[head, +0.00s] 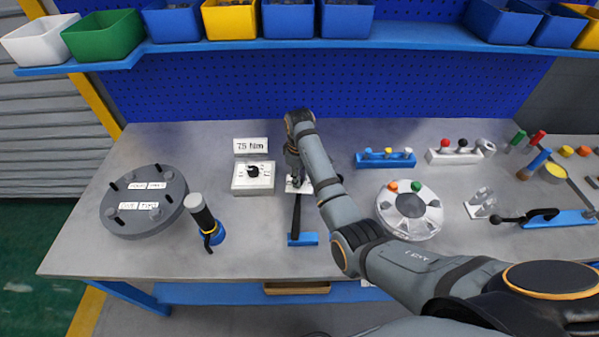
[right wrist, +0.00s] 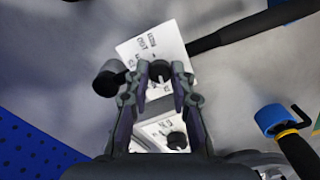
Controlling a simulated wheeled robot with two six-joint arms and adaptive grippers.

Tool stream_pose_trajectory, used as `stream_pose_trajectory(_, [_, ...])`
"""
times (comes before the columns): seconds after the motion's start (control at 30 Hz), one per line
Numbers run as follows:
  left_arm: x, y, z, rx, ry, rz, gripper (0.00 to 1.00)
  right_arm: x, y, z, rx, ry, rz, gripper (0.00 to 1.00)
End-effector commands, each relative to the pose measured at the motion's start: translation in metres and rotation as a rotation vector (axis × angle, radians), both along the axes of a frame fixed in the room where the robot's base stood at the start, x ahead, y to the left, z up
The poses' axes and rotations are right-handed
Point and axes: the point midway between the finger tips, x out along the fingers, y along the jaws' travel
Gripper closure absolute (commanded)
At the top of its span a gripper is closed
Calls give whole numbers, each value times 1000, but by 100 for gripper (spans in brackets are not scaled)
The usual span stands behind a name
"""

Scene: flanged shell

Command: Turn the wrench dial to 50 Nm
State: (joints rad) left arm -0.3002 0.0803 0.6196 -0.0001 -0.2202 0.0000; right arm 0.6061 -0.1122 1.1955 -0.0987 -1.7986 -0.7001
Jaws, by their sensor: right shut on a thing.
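The wrench (head: 296,215) lies on the bench, with a black handle and a blue block at its near end. Its white dial plate (head: 304,186) is at the far end, partly hidden by my right gripper (head: 295,180). In the right wrist view, my right gripper (right wrist: 160,88) is shut on the dark dial knob (right wrist: 158,70) over the white plate (right wrist: 140,48). The plate's printed marks are too small to read surely. A light box with a black knob (head: 253,172) stands left of the wrench, below a "75 Nm" sign (head: 250,145). My left gripper is not in view.
A dark round flange (head: 130,220) and a black-and-blue tool (head: 210,228) are on the left. Bins line the shelf above. Bare bench surrounds the wrench's near end.

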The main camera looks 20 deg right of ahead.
Motion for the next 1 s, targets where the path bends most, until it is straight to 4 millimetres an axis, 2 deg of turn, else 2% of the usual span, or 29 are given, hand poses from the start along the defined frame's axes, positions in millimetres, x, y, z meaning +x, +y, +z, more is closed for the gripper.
stream_pose_trajectory(0.03, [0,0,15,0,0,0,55,-1,0,8,0,3,-36,100])
stream_pose_trajectory(0.1, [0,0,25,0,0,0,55,-1,0,8,1,4,-100,100])
stream_pose_trajectory(0.4, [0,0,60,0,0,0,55,-1,0,5,2,1,-385,100])
stream_pose_trajectory(0.7, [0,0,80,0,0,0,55,0,0,3,4,0,-636,100])
stream_pose_trajectory(1.0, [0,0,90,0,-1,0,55,0,0,2,5,-2,-796,100])
